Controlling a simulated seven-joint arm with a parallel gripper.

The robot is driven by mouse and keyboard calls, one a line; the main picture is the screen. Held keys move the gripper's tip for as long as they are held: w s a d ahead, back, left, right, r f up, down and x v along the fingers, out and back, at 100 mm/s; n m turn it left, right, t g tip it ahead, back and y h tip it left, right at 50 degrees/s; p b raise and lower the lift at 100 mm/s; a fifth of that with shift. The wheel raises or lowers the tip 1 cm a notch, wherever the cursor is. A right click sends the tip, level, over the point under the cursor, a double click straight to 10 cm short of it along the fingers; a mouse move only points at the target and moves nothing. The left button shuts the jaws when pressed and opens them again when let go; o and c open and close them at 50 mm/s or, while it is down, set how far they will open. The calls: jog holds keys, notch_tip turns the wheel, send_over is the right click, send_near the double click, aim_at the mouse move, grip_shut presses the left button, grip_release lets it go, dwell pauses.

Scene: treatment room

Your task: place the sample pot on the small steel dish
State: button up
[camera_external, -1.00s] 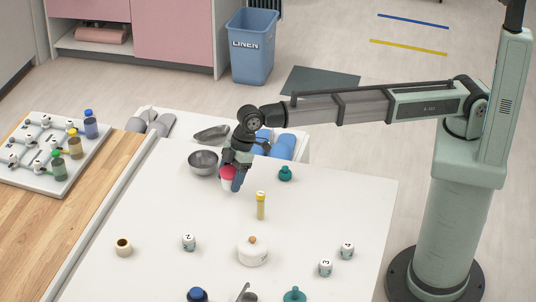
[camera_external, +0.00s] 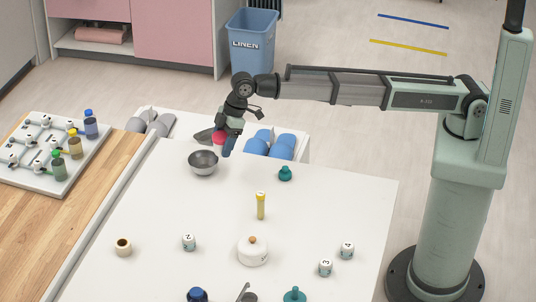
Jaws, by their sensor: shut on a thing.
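My gripper (camera_external: 224,146) is shut on the sample pot (camera_external: 218,138), which has a red lid; the fingers hide much of its body. It holds the pot above the far edge of the white table. A round steel bowl (camera_external: 203,163) stands on the table just below and left of the gripper in the picture. A shallow grey steel dish (camera_external: 202,136) lies behind the pot and is partly hidden by it and the gripper. Which of the two is the small steel dish I cannot tell for certain.
A teal stoppered item (camera_external: 285,173) and a yellow-capped tube (camera_external: 261,206) stand to the right and front. Blue rolls (camera_external: 270,146) lie behind the table. The table's left middle is clear.

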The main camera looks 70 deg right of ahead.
jog(key=w+d+f+m, duration=0.2)
jog(key=w+d+f, duration=0.15)
jog(key=d, duration=0.75)
jog(key=w+d+f+m+t+h, duration=0.15)
jog(key=w+d, duration=0.35)
jog(key=d, duration=0.5)
jog(key=w+d+f+m+g, duration=0.1)
jog(key=w+d+f, duration=0.3)
jog(key=d, duration=0.7)
send_over(209, 139)
jog(key=s+d, duration=0.1)
jog(key=s, duration=0.1)
jog(key=shift+f, duration=0.8)
jog(key=shift+t, duration=0.35)
jog(key=shift+f, duration=4.75)
jog(key=shift+f, duration=0.5)
jog(key=o, duration=1)
jog(key=shift+r, duration=0.1)
jog(key=shift+r, duration=0.25)
jog(key=v, duration=1.2)
jog(key=shift+r, duration=0.15)
